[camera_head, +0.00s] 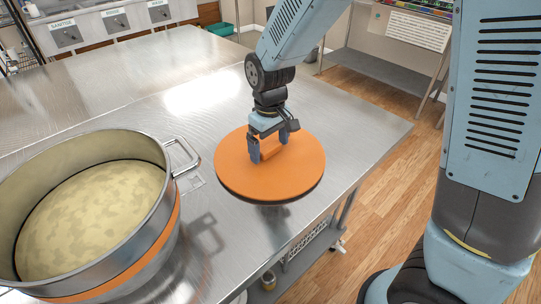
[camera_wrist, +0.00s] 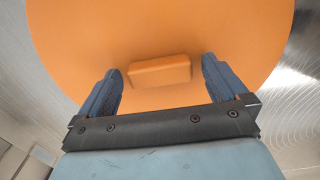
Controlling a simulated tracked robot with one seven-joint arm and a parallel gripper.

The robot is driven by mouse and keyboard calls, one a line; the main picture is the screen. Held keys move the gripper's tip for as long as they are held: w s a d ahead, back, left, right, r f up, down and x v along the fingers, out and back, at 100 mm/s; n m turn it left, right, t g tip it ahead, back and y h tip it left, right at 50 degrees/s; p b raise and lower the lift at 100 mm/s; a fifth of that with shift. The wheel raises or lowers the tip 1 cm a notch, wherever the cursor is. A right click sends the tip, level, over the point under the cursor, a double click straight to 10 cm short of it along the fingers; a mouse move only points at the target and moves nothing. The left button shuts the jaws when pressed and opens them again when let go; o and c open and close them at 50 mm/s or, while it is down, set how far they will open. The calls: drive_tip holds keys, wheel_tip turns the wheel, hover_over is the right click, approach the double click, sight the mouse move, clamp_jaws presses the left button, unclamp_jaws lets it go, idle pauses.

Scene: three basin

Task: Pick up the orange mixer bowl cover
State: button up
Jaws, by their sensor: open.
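The orange mixer bowl cover (camera_head: 296,174) is a flat round disc with a block-shaped handle (camera_wrist: 160,72) on top. In the head view it is near the right edge of the steel table, with its dark rim and a shadow below; I cannot tell what it rests on. My gripper (camera_head: 265,150) is over the middle of the cover. In the wrist view my gripper (camera_wrist: 162,75) is open, with one blue finger on each side of the handle and a gap on both sides. The wrist view also shows the cover (camera_wrist: 160,30).
A large steel mixer bowl (camera_head: 160,195) with pale yellow contents and an orange band stands at the left. The steel table (camera_head: 110,100) is clear behind the cover. Basins with labels (camera_head: 112,22) are at the back. Wooden floor lies at the right.

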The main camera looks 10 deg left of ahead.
drive_tip(key=shift+c, duration=0.2)
drive_tip(key=c, duration=1.1)
drive_tip(key=shift+o, duration=0.2)
drive_tip(key=shift+r, duration=0.1)
drive_tip(key=shift+r, duration=0.55)
drive_tip(key=s+d+r, duration=0.7)
drive_tip(key=s+r, duration=0.4)
drive_tip(key=s, duration=0.1)
drive_tip(key=shift+r, duration=0.4)
drive_tip(key=shift+s, duration=0.1)
